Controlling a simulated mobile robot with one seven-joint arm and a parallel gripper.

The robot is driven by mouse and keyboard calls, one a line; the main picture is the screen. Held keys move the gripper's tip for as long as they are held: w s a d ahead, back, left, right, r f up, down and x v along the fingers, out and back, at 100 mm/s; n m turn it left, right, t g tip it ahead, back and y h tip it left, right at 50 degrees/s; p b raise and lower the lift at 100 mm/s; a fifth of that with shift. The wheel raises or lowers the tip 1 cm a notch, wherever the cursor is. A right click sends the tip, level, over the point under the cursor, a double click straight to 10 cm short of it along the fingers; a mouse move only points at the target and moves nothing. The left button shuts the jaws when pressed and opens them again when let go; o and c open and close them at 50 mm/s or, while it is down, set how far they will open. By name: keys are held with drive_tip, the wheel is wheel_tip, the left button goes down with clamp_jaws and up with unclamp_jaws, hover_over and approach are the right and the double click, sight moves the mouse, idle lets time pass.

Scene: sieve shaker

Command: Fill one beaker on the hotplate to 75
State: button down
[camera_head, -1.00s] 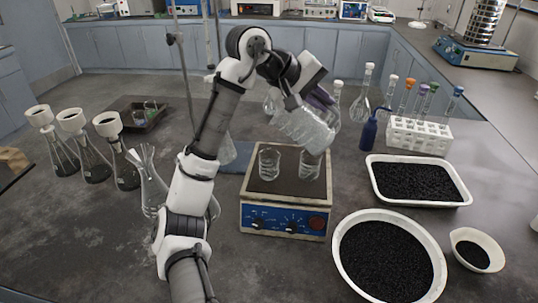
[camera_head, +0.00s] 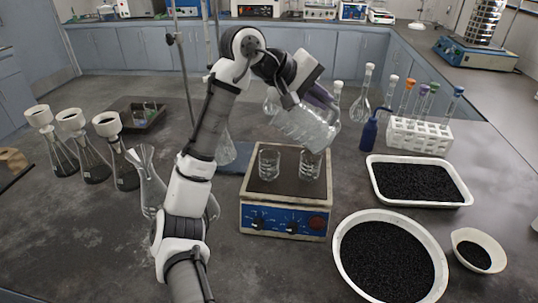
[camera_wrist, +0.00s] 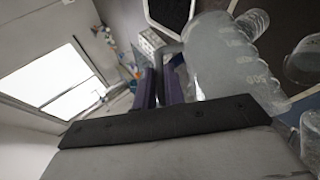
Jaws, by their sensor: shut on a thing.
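The hotplate (camera_head: 287,222) stands on the bench, with a blue front panel and a dark top. Two small glass beakers stand on it, a left beaker (camera_head: 269,165) and a right beaker (camera_head: 309,166). My gripper (camera_head: 319,97) is shut on a large clear graduated beaker (camera_head: 300,127), tilted steeply with its mouth down to the right, just above the right beaker. In the wrist view the purple fingers (camera_wrist: 163,88) are beside the held beaker (camera_wrist: 228,62), which bears a 500 mark. I cannot tell how much liquid is in any beaker.
A white tray (camera_head: 466,196) and a round basin (camera_head: 337,251) of black granules lie right of the hotplate, near a small bowl (camera_head: 495,248). A blue wash bottle (camera_head: 369,134) and tube rack (camera_head: 420,137) stand behind. Flasks with funnels (camera_head: 73,122) stand at left.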

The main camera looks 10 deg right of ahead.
drive_tip(key=shift+w+a+f+h, duration=0.2)
drive_tip(key=shift+a+f+h, duration=0.2)
drive_tip(key=shift+f+h, duration=0.1)
idle(2.8)
drive_tip(key=shift+d+r, duration=0.1)
drive_tip(key=shift+r, duration=0.25)
drive_tip(key=shift+s+d+r+y+p, duration=0.25)
drive_tip(key=shift+d+r+y+p, duration=0.3)
drive_tip(key=shift+y+p, duration=0.15)
drive_tip(key=shift+s+d+f+m+t+y+p, duration=0.15)
drive_tip(key=shift+s+d+f+t+y+p, duration=0.05)
drive_tip(key=shift+d+f+y+p, duration=0.25)
drive_tip(key=shift+s+d+f+m+t+y+p, duration=0.2)
drive_tip(key=shift+d+f+y+p, duration=0.1)
drive_tip(key=shift+f+y, duration=0.25)
drive_tip(key=shift+y+p, duration=0.3)
drive_tip(key=shift+p, duration=0.2)
drive_tip(key=s+d+f+m+t+y+p, duration=0.1)
drive_tip(key=s+d+f+t+y+p, duration=0.1)
drive_tip(key=d+f+y, duration=0.3)
drive_tip(key=shift+s+d+f+m+t+y+p, duration=0.35)
drive_tip(key=shift+d+y+p, duration=0.2)
drive_tip(key=shift+d+y, duration=0.3)
